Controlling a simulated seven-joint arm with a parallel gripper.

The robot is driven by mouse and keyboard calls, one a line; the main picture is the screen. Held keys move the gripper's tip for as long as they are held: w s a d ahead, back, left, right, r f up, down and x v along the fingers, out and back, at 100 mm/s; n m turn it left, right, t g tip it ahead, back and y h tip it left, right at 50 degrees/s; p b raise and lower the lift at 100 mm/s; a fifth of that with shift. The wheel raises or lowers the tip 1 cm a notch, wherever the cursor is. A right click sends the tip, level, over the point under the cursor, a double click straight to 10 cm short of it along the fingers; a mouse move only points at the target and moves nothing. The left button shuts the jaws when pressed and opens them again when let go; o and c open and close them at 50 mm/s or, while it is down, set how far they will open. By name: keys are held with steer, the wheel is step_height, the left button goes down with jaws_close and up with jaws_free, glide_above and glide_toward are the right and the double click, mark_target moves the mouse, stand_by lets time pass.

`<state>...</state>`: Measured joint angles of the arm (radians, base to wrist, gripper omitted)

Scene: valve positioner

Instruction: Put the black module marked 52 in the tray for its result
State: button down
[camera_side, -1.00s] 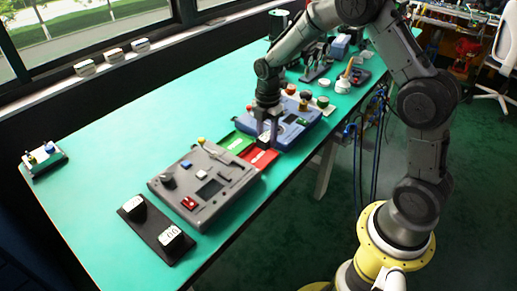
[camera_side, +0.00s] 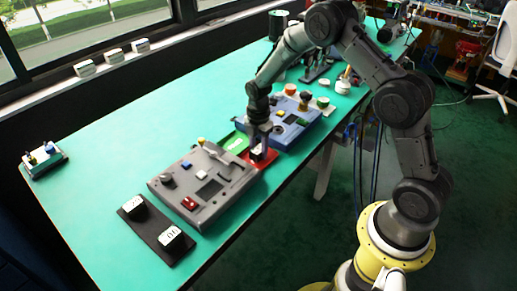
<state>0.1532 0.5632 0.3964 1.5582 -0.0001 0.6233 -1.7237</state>
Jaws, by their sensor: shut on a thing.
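My gripper (camera_side: 259,146) is shut on a small black module (camera_side: 256,155) with a pale face. It holds the module low at the red tray (camera_side: 270,158), between the grey and blue consoles. I cannot tell whether the module touches the tray floor, and its number is not legible. The green tray (camera_side: 234,144) lies beside the red one, up and to the left, with no module seen in it. My gripper hides part of both trays.
The grey console (camera_side: 222,189) with knobs and a lever stands close to the left of the trays. The blue console (camera_side: 297,131) is close on the right. A black rack (camera_side: 150,226) holds two modules. More blocks (camera_side: 113,54) sit on the windowsill.

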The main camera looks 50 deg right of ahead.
steer(key=shift+f, duration=0.15)
steer(key=shift+c, duration=2.1)
jaws_free()
step_height(320, 180, up, 11)
step_height(320, 180, up, 10)
steer(key=m+t, duration=0.1)
steer(key=m, duration=0.3)
glide_above(258, 148)
steer(key=s+a, duration=0.2)
steer(key=s, duration=0.4)
steer(key=s+a+r+m+t, duration=0.1)
steer(key=s+r+m, duration=0.1)
steer(key=s+m, duration=0.2)
steer(key=s+a+r+m+t, duration=0.2)
steer(key=s+m, duration=0.3)
steer(key=s, duration=0.6)
steer(key=s+a+r+m+t, duration=0.1)
steer(key=s+a+r+m, duration=0.1)
steer(key=s+m, duration=0.3)
steer(key=s, duration=0.3)
steer(key=shift+s+r+t, duration=0.15)
steer(key=shift+r+t, duration=0.1)
steer(key=shift+t, duration=0.05)
